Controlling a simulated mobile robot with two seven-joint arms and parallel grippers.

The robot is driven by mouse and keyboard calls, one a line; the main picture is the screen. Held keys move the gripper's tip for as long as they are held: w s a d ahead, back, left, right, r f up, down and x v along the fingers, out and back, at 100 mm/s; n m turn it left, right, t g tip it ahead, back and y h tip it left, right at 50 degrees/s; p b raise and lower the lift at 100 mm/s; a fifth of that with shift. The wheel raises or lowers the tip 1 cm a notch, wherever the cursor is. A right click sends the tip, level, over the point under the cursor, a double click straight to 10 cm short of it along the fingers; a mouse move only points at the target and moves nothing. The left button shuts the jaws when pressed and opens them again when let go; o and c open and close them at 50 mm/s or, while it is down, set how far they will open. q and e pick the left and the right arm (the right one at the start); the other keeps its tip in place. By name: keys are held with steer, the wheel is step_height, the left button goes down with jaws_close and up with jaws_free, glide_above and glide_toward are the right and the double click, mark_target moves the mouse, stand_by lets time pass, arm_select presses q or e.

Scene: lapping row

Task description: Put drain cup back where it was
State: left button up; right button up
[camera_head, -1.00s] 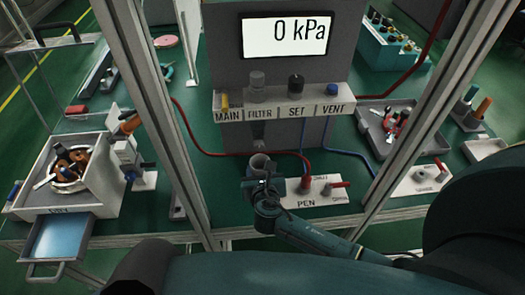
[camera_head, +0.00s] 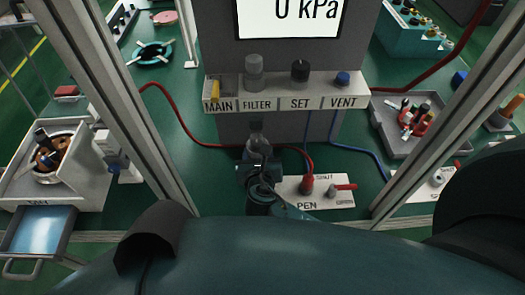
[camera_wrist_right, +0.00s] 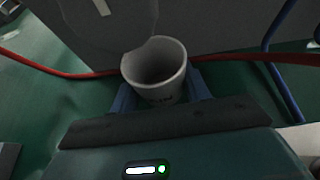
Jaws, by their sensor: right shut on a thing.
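The drain cup (camera_wrist_right: 155,82) is a grey, open-topped cup held upright, and it looks empty inside. My right gripper (camera_wrist_right: 158,95) is shut on it, with a blue finger on each side. In the head view the right gripper (camera_head: 259,170) is in front of the grey panel, just below the FILTER station. My left gripper is not in view.
The shelf (camera_head: 290,90) with MAIN, FILTER, SET and VENT overhangs the cup. A red hose (camera_head: 185,130) runs close behind it. The PEN plate (camera_head: 315,192) with its red fitting stands just right. Frame posts flank the spot. A grey tray (camera_head: 410,125) lies farther right.

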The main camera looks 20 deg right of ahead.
steer(key=shift+a, duration=0.1)
steer(key=shift+s+f, duration=0.1)
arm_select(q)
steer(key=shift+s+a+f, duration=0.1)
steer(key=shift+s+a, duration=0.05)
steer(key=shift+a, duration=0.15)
arm_select(e)
steer(key=o, duration=1)
steer(key=shift+c, duration=0.2)
